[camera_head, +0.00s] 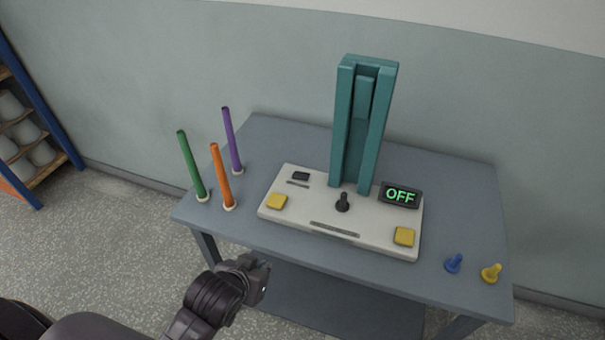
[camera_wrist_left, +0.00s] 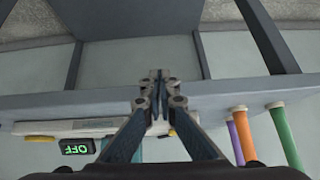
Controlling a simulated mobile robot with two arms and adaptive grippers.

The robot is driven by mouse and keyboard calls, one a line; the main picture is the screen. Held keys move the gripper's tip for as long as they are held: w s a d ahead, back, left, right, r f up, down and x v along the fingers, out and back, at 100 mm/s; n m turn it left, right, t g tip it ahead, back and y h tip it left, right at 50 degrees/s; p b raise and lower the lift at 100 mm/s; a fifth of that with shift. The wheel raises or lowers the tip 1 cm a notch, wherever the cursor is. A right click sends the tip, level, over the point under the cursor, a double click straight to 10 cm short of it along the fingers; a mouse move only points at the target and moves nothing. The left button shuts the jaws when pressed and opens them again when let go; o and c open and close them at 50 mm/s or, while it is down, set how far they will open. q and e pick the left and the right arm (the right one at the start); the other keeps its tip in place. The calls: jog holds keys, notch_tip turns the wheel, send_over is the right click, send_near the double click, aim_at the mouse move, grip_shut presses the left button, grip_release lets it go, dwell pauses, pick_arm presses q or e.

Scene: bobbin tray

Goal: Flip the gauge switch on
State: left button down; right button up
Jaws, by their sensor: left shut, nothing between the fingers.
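The gauge (camera_head: 285,210) is a pale base on the grey table with a tall teal column (camera_head: 361,130). A black switch lever (camera_head: 343,202) stands on the base in front of the column. A display (camera_head: 400,195) to its right reads OFF in green; it also shows in the left wrist view (camera_wrist_left: 77,147), upside down. My left gripper (camera_head: 262,266) is in front of the table's front edge, apart from the gauge and its switch. Its fingertips (camera_wrist_left: 158,76) are together with nothing between them. The switch is not visible in the left wrist view. My right gripper is out of view.
Green (camera_head: 191,165), orange (camera_head: 222,175) and purple (camera_head: 231,140) rods stand upright at the table's left. Yellow pads (camera_head: 404,237) sit on the base. Blue (camera_head: 453,264) and yellow (camera_head: 491,273) pegs are at the right front. A shelf (camera_head: 45,170) stands far left.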

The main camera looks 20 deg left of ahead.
aim_at(303, 185)
pick_arm(q)
jog(key=w+r+t, duration=0.1)
jog(key=w+r, duration=0.1)
jog(key=w, duration=0.1)
jog(key=w+r+t, duration=0.1)
jog(key=w+r, duration=0.1)
jog(key=w, duration=0.1)
jog(key=w+r+n+t, duration=0.1)
jog(key=w+r+t, duration=0.1)
jog(key=w+r, duration=0.1)
jog(key=shift+w+a, duration=0.2)
jog(key=w+r+t, duration=0.1)
jog(key=w+r, duration=0.1)
jog(key=w+r+t, duration=0.1)
jog(key=w+r, duration=0.1)
jog(key=w+r+t+h, duration=0.1)
jog(key=w+r, duration=0.1)
jog(key=shift+w+d, duration=0.4)
